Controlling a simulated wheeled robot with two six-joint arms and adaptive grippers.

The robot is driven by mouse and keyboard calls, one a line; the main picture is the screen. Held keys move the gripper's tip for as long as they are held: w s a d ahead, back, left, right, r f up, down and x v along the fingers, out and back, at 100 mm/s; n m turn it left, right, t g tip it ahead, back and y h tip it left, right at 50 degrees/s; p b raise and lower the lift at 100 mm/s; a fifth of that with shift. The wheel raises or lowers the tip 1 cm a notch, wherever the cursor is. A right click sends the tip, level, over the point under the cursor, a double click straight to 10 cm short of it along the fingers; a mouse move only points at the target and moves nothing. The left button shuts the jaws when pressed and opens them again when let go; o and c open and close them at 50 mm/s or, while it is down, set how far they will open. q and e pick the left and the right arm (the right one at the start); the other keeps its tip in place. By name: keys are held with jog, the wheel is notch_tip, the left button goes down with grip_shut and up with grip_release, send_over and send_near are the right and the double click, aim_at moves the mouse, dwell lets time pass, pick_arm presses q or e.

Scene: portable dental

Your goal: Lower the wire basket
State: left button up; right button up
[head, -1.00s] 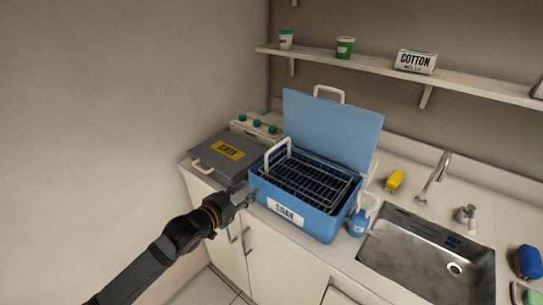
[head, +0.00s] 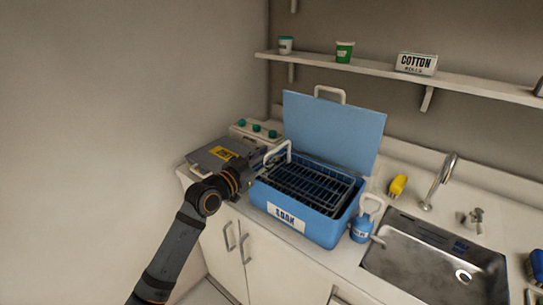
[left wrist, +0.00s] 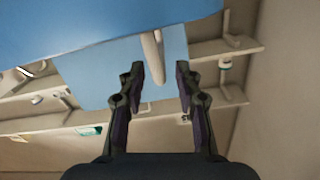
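The dark wire basket (head: 308,184) sits in the blue tub marked SOAK (head: 290,222), its upper rim near the tub's top edge. Its white loop handle (head: 277,152) stands up on the left side. The tub's blue lid (head: 335,128) is raised behind it. My left gripper (head: 262,163) is just left of the handle, partly blurred into the grey box behind. In the left wrist view my left gripper (left wrist: 158,82) is open, fingers apart. A white bar that looks like the handle (left wrist: 152,55) shows ahead between the fingertips, apart from them.
A grey box with a yellow label (head: 215,157) stands left of the tub, behind my arm. A blue-and-white bottle (head: 361,228) is close to the tub's right, before the sink (head: 430,265). A yellow item (head: 397,186) lies behind the sink. A shelf (head: 450,88) runs above.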

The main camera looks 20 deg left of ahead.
pick_arm(q)
jog(key=shift+x, duration=1.4)
jog(key=shift+s, duration=0.1)
grip_shut()
jog(key=shift+f, duration=0.1)
